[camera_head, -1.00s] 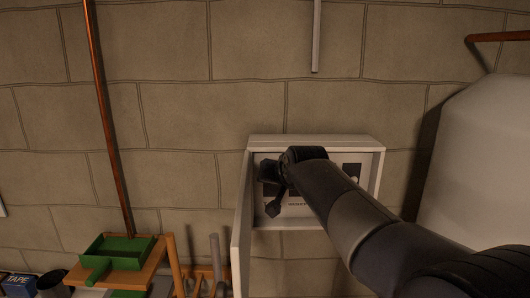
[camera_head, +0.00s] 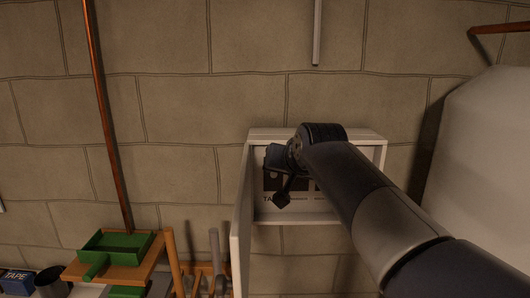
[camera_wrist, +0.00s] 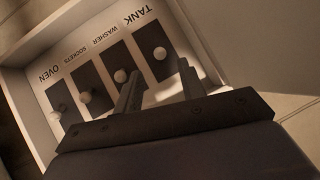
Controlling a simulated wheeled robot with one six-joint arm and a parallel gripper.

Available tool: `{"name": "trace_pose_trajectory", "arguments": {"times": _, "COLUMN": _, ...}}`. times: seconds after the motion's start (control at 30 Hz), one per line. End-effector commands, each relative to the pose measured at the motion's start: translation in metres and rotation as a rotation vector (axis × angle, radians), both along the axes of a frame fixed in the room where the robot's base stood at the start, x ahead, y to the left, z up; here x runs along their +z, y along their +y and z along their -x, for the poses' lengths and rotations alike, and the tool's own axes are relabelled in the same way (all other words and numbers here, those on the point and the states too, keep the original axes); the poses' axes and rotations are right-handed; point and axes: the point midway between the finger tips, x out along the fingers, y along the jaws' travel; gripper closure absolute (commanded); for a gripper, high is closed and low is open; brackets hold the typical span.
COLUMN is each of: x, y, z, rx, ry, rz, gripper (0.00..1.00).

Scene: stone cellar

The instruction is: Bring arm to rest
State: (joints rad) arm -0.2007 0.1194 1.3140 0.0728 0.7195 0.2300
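My gripper (camera_head: 281,186) is in front of an open white wall box (camera_head: 375,142), and my arm covers much of the box in the head view. In the wrist view the two fingers of my gripper (camera_wrist: 158,88) stand apart with nothing between them. Behind them is the box's panel, with dark plates and round white knobs labelled OVEN, SOCKETS, WASHER and TANK. The TANK knob (camera_wrist: 160,53) shows between the fingertips, and the WASHER knob (camera_wrist: 120,76) is just left of the left finger. Whether a finger touches the panel is unclear.
The box door (camera_head: 241,215) hangs open on the left. A wooden stand with a green tray (camera_head: 114,250) is at lower left, near a tape box (camera_head: 15,281). A copper pipe (camera_head: 103,110) runs up the wall. A large pale tank (camera_head: 480,160) stands at right.

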Motion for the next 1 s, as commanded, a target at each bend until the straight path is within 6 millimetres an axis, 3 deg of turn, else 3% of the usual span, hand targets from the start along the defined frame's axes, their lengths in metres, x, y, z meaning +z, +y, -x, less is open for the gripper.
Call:
{"name": "trace_pose_trajectory", "arguments": {"times": 0.33, "x": -0.032, "y": 0.013, "z": -0.050, "rx": 0.000, "ry": 0.000, "rz": 0.000, "gripper": 0.62}}
{"name": "trace_pose_trajectory", "arguments": {"times": 1.0, "x": -0.046, "y": 0.014, "z": -0.041, "rx": 0.007, "ry": -0.287, "rz": -0.005, "gripper": 0.62}}
